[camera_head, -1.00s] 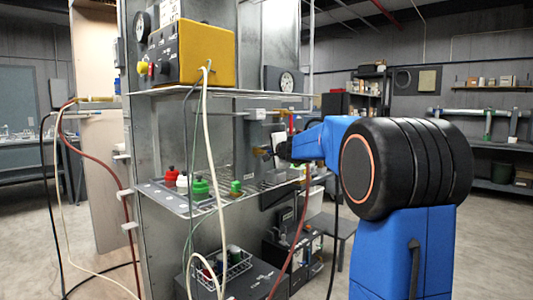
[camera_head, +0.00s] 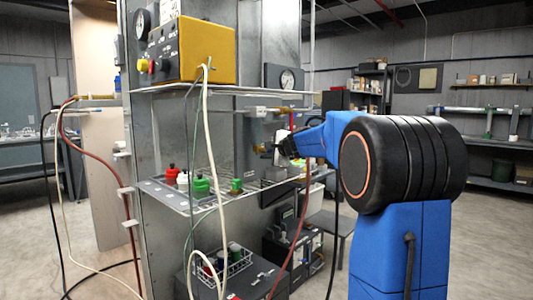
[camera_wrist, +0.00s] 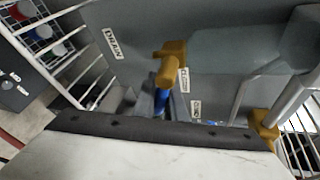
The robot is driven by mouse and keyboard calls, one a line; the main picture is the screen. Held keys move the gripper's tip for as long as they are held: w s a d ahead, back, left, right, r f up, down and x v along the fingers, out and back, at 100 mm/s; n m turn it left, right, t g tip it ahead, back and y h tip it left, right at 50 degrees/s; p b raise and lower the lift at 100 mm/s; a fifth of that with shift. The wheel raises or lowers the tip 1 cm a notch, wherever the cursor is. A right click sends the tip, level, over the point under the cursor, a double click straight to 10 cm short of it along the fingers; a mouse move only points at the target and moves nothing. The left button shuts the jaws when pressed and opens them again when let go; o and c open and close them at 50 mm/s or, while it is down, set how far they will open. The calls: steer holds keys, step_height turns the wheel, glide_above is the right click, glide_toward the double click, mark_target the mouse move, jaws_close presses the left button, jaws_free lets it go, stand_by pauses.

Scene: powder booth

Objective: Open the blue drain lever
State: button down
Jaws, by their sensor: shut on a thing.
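The drain valve (camera_wrist: 170,62) is a brass body on a grey panel, in the upper middle of the wrist view. A label reading DRAIN (camera_wrist: 111,43) is to its left. The blue lever (camera_wrist: 161,101) extends from the valve toward me, between the two grey fingers of my gripper (camera_wrist: 161,108). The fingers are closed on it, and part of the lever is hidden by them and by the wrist. In the head view my gripper (camera_head: 281,151) is at the brass fittings beside the metal column, above the shelf; the lever cannot be made out there.
A second brass fitting (camera_wrist: 263,126) with pale pipes is at the right of the wrist view. A wire rack (camera_wrist: 45,35) is at upper left. In the head view, a metal shelf (camera_head: 163,200) holds red, white and green items. A yellow box (camera_head: 205,52) is above; loose hoses hang in front.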

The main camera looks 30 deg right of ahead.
steer(key=m, duration=0.1)
steer(key=a+f+m+g+y, duration=0.1)
steer(key=f+m+y, duration=0.1)
steer(key=shift+s+a, duration=0.15)
steer(key=shift+s, duration=0.1)
steer(key=m, duration=0.1)
steer(key=a+m+g+y, duration=0.1)
steer(key=m+y, duration=0.1)
steer(key=shift+s+a+f, duration=0.35)
steer(key=shift+a+f, duration=0.05)
steer(key=shift+s+a+m+g+y, duration=0.15)
steer(key=shift+a+m+g+y, duration=0.1)
steer(key=shift+a+m+y, duration=0.35)
steer(key=shift+s+a+m+g+y, duration=0.15)
steer(key=shift+a+m+g+y, duration=0.15)
steer(key=shift+m+y, duration=0.45)
steer(key=c, duration=1.8)
jaws_free()
steer(key=v, duration=1.7)
steer(key=shift+s, duration=0.3)
